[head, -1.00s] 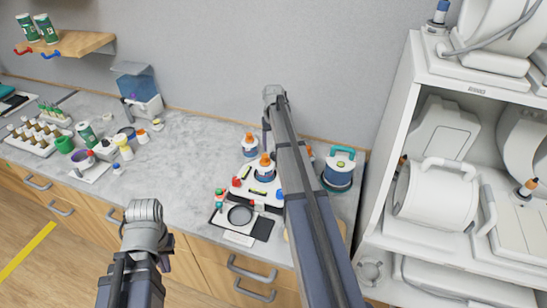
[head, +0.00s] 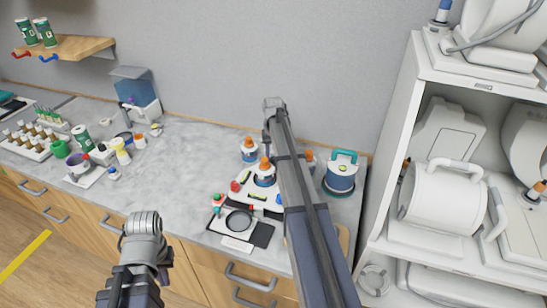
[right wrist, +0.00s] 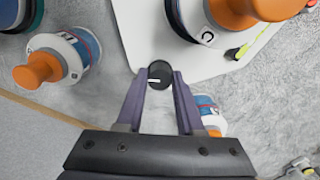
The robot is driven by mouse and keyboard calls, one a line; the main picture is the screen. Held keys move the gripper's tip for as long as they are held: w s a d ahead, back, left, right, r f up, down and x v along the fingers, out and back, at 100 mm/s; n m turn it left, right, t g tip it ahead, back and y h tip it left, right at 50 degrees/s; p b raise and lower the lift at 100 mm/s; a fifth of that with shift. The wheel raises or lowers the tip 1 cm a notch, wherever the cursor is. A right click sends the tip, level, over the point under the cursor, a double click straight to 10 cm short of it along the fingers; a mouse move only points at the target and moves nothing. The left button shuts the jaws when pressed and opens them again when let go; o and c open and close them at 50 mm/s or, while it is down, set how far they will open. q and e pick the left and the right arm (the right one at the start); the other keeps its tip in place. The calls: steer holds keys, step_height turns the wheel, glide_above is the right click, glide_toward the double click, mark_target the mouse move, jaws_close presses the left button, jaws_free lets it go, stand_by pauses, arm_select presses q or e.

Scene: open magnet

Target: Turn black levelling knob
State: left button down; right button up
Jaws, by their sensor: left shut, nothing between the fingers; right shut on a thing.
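The black levelling knob (right wrist: 158,75) has a white mark and sits at the edge of a white plate (right wrist: 135,30). In the right wrist view my right gripper (right wrist: 158,84) has its two fingers on either side of the knob, closed on it. In the head view the white plate (head: 270,201) stands on the counter, partly behind my right arm, which hides the knob and most of that gripper. My left gripper (head: 165,273) is low in the head view, mostly behind its own arm, in front of the counter; it is shut and empty.
Orange-capped bottles (head: 249,150) stand close to the plate. A teal-handled container (head: 341,172) is to the right. A dark pad with a round dish (head: 239,221) lies in front. A white shelf unit (head: 408,160) borders the right side. The counter's middle (head: 178,165) is clear.

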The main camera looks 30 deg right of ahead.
jaws_close()
steer(key=shift+n, duration=3.2)
steer(key=o, duration=0.6)
jaws_free()
steer(key=shift+o, duration=0.2)
steer(key=shift+r, duration=0.15)
